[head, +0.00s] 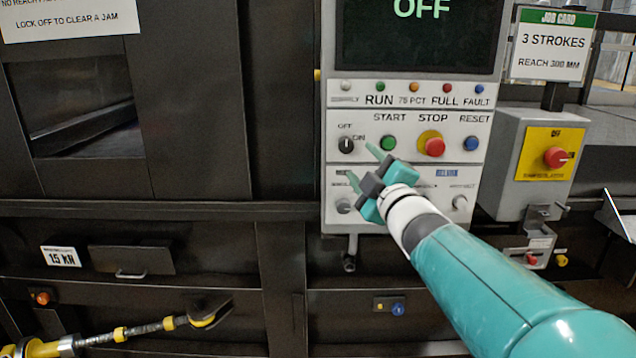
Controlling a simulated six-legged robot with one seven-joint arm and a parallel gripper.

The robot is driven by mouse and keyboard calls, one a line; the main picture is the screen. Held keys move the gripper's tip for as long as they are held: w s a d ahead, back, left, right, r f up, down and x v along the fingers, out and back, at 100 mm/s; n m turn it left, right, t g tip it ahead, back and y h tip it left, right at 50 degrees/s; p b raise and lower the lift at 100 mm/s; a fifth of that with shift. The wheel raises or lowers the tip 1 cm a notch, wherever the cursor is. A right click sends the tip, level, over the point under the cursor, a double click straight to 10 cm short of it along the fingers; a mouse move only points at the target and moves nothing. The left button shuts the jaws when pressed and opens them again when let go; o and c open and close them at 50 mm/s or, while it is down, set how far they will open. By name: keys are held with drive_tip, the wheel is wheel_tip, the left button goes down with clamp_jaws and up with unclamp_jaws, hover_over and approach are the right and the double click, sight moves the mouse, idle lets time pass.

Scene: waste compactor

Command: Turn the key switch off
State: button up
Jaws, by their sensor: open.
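The key switch (346,145) is a small dark round switch on the white control panel (405,118), left of the green START button. OFF is printed above it and ON to its right. Its exact pointer angle is too small to tell. My gripper (362,166) is in front of the panel, below and a little right of the key switch. Its two teal fingers are spread apart with nothing between them. The gripper hides part of the lower panel. The display (420,38) above reads OFF.
A green START button (388,143), a red STOP button (434,146) with a yellow collar and a blue RESET button (471,143) sit beside the switch. A grey box (507,165) with a red rotary switch (556,157) stands right. Dark machine walls surround the panel.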

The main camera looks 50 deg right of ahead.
drive_tip(key=v, duration=0.6)
drive_tip(key=shift+s+a, duration=0.15)
drive_tip(key=shift+s, duration=0.15)
drive_tip(key=shift+f, duration=0.1)
drive_tip(key=w+a+f+m+g+y, duration=0.2)
drive_tip(key=w+a+f+m+g, duration=0.1)
drive_tip(key=w+a+f, duration=0.3)
drive_tip(key=w+a+f+m+g+y, duration=0.2)
drive_tip(key=w+a+f+m, duration=0.15)
drive_tip(key=a, duration=0.35)
drive_tip(key=s+a+f+g+y, duration=0.1)
drive_tip(key=a+f+g+y, duration=0.1)
drive_tip(key=a, duration=0.5)
drive_tip(key=s+a+f+g+y, duration=0.2)
drive_tip(key=a+f, duration=0.3)
drive_tip(key=a, duration=0.2)
drive_tip(key=s+a+f+g+y, duration=0.1)
drive_tip(key=a+f+g, duration=0.2)
drive_tip(key=a, duration=0.5)
drive_tip(key=shift+s+f+y, duration=0.3)
drive_tip(key=shift+y, duration=0.1)
drive_tip(key=shift+a, duration=0.1)
